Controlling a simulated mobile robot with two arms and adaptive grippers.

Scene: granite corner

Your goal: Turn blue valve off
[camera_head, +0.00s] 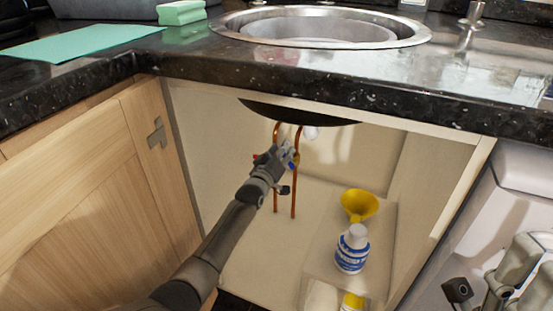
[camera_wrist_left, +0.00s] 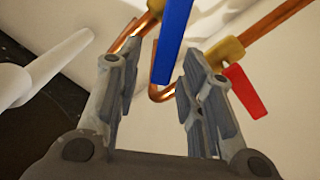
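The blue valve handle (camera_wrist_left: 172,40) is a flat blue lever between the fingers of my open left gripper (camera_wrist_left: 160,55) in the left wrist view. I cannot tell whether the fingers touch it. It sits near a brass fitting on a copper pipe. In the head view my left gripper (camera_head: 278,158) reaches into the cabinet at the copper pipes (camera_head: 294,190), and a bit of the blue handle (camera_head: 292,165) shows beside it. My right gripper (camera_head: 482,290) is at the lower right, partly cut off; its opening is unclear.
A red valve handle (camera_wrist_left: 245,91) is close to the right finger. A white pipe (camera_wrist_left: 60,62) is at the left. A yellow funnel (camera_head: 359,205) and a blue-and-white bottle (camera_head: 352,250) stand at the right inside the cabinet. The granite counter (camera_head: 330,85) overhangs above.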

